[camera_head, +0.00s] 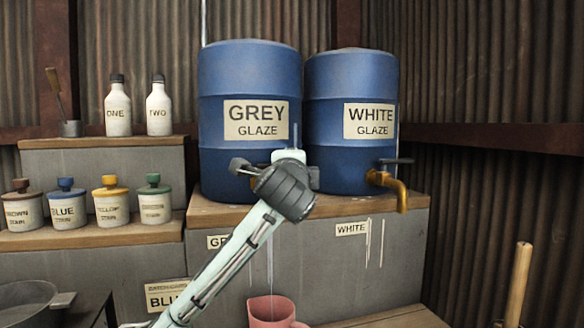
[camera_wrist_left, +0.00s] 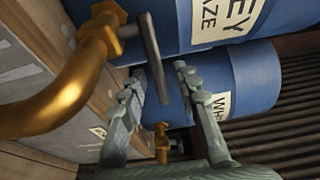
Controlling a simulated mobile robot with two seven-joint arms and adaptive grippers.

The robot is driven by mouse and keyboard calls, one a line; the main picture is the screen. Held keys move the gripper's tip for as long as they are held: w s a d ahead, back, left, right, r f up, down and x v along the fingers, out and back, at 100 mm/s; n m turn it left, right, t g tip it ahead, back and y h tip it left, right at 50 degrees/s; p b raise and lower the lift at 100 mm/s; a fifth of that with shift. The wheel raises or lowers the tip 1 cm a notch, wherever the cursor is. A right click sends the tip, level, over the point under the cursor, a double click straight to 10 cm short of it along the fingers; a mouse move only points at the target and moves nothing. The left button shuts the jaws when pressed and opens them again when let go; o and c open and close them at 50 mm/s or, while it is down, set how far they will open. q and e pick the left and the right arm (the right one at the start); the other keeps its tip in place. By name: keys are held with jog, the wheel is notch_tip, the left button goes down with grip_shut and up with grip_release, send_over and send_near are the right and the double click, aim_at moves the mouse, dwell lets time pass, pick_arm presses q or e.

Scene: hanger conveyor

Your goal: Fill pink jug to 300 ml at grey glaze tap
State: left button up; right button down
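The pink jug (camera_head: 268,312) stands at the bottom of the head view, below the grey glaze drum (camera_head: 225,110), its lower part cut off. A thin pale vertical line runs down towards it; I cannot tell for sure whether it is a stream. My left gripper (camera_head: 287,180) is in front of the grey drum's base and hides its tap. In the left wrist view the brass tap (camera_wrist_left: 75,75) is close, and its dark lever (camera_wrist_left: 152,55) reaches between the parted fingers of my left gripper (camera_wrist_left: 157,70). The jug's level and marks are not readable.
The white glaze drum (camera_head: 350,85) with a brass tap (camera_head: 400,190) stands to the right on the same grey bench (camera_head: 390,250). Labelled jars (camera_head: 110,200) and two white bottles (camera_head: 118,108) stand left. A wooden handle (camera_head: 518,280) rises at lower right.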

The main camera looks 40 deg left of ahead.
pick_arm(q)
jog(key=v, duration=0.7)
jog(key=shift+s+d, duration=0.15)
jog(key=shift+s, duration=0.1)
dwell(3.4)
